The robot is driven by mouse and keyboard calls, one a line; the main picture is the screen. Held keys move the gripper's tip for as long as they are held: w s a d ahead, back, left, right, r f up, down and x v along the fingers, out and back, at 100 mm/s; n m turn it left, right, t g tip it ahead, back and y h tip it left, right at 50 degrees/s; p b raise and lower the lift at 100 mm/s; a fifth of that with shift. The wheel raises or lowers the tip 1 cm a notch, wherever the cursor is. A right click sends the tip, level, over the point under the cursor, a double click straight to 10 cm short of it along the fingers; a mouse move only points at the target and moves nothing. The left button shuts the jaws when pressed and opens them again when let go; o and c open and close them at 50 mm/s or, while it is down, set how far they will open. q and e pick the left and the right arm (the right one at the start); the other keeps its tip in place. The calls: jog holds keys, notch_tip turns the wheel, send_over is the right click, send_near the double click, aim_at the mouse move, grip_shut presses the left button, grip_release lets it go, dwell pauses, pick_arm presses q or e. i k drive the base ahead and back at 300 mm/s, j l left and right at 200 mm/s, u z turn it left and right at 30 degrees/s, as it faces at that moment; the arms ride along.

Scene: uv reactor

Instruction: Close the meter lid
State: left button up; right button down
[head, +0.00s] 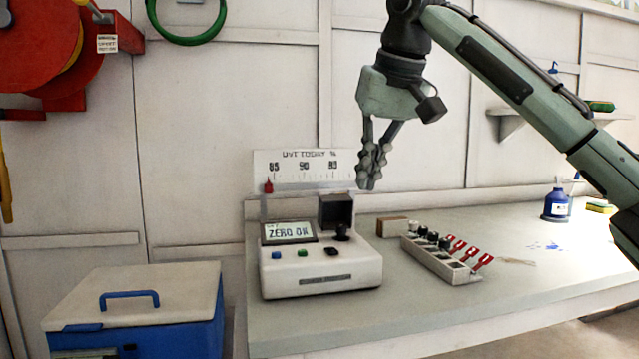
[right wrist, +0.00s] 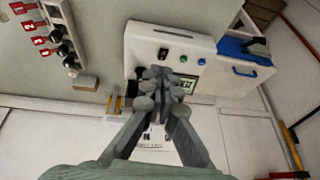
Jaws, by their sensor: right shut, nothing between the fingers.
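The white meter (head: 320,272) stands on the bench in the head view. Its display (head: 289,232) reads "ZERO ON". A dark square piece (head: 336,209), apparently the lid, stands raised at the back right of the meter's top, with a small black round part (head: 342,232) in front of it. My right gripper (head: 368,184) is shut and empty, pointing down above and slightly right of the dark piece, apparently apart from it. In the right wrist view, the shut fingers (right wrist: 160,78) cover the middle of the meter (right wrist: 190,42) and hide the lid. My left gripper is out of view.
A rack (head: 440,262) with black-capped vials and red tags lies right of the meter, near a small tan box (head: 392,227). A scale board (head: 303,170) stands behind the meter. A blue cooler (head: 140,310) is at the left. The bench's right front is clear.

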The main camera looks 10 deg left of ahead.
aim_at(333, 210)
jog(key=i+j, duration=0.25)
jog(key=i, duration=0.15)
jog(key=i+j, duration=0.25)
jog(key=i, duration=0.15)
